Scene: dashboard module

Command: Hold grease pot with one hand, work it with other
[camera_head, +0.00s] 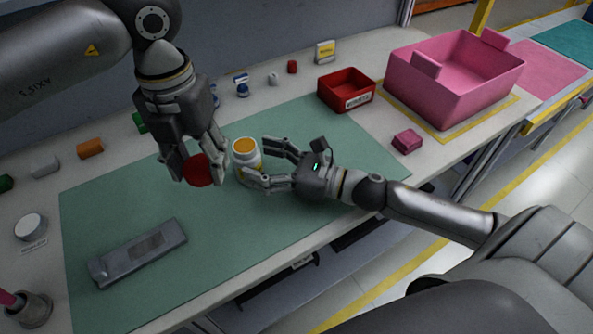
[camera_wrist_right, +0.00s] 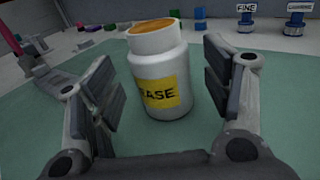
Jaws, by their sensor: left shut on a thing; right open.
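The grease pot (camera_head: 246,158) is a white jar with a yellow label, standing on the green mat. Its top is open and shows orange grease. In the right wrist view the pot (camera_wrist_right: 162,75) sits between the two fingers, with gaps on both sides. My right gripper (camera_head: 266,165) is open at the pot's right side, its fingers reaching either side of it. My left gripper (camera_head: 199,182) points down just left of the pot and is shut on a round red lid (camera_head: 199,170), held apart from the pot.
The green mat (camera_head: 105,213) carries a grey metal module (camera_head: 138,252) at front left. A red bin (camera_head: 346,89), a pink crate (camera_head: 455,80) and a small pink block (camera_head: 407,140) stand to the right. Small coloured parts line the back. The mat right of my right gripper is clear.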

